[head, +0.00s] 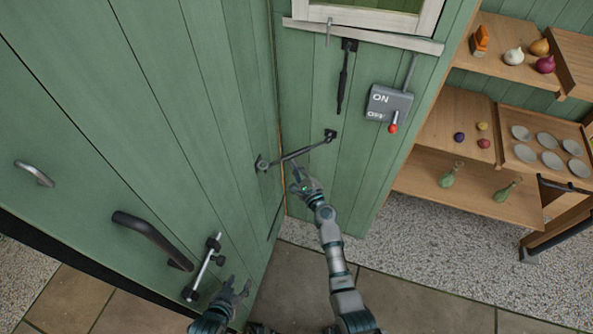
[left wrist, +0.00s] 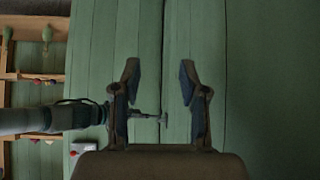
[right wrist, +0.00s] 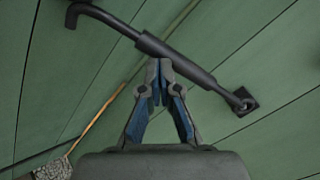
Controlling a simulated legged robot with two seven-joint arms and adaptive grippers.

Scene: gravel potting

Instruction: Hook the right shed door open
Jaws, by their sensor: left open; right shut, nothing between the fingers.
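A green door (head: 150,110) fills the left of the head view, standing at an angle to the green wall. My left gripper (head: 240,288) is open and empty by the door's lower part, also in the left wrist view (left wrist: 158,75).
The door carries a black handle (head: 150,238) and a bolt (head: 203,268). A second dark bar (head: 344,80) hangs on the wall beside an ON/OFF switch box (head: 388,103). Wooden shelves (head: 460,130) with vegetables and bowls stand right. The paved floor (head: 410,300) is clear.

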